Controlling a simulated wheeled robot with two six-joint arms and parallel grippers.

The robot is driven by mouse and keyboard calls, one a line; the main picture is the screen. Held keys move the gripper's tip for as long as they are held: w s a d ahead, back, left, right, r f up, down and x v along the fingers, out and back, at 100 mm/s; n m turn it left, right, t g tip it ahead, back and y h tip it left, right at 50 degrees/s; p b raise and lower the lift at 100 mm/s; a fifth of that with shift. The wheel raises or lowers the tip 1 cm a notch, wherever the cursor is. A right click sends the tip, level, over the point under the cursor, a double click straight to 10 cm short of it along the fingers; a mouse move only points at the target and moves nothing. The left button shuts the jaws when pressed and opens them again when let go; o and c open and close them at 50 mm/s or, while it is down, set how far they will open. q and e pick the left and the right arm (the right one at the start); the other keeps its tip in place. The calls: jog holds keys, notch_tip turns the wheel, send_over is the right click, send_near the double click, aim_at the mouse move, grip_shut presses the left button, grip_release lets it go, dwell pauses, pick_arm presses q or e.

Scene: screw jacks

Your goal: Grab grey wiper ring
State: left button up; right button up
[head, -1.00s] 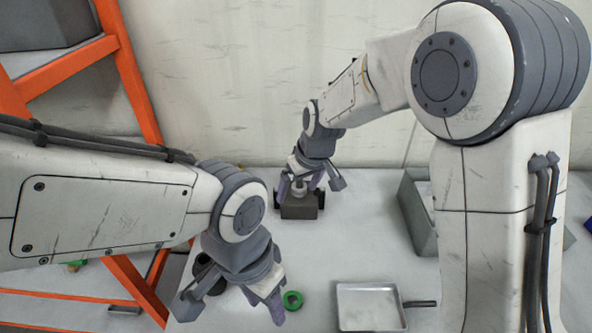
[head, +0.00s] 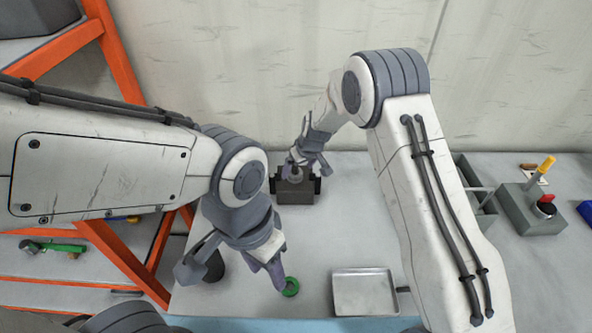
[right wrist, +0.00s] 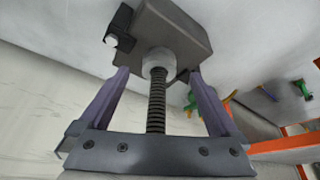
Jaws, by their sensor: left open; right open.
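A dark grey jack block (head: 295,190) stands at the back of the table. A pale grey ring (right wrist: 155,62), seemingly the wiper ring, sits around the threaded screw (right wrist: 156,105) against the block in the right wrist view. My right gripper (head: 297,170) is open over the block. In the right wrist view its two purple fingers (right wrist: 157,78) stand on either side of the screw, apart from the ring as far as I can tell. My left gripper (head: 276,280) is open low at the front left, beside a green ring (head: 291,287); its fingers partly overlap in view.
A metal tray (head: 362,292) lies right of the green ring. A dark round part (head: 214,268) is partly hidden behind my left gripper. A grey bin (head: 478,192) and a grey box with a red knob (head: 546,205) stand at the right. An orange frame (head: 125,75) stands left.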

jog(key=shift+x, duration=1.2)
jog(key=shift+d, duration=0.1)
jog(key=c, duration=1.4)
jog(key=shift+r, duration=0.15)
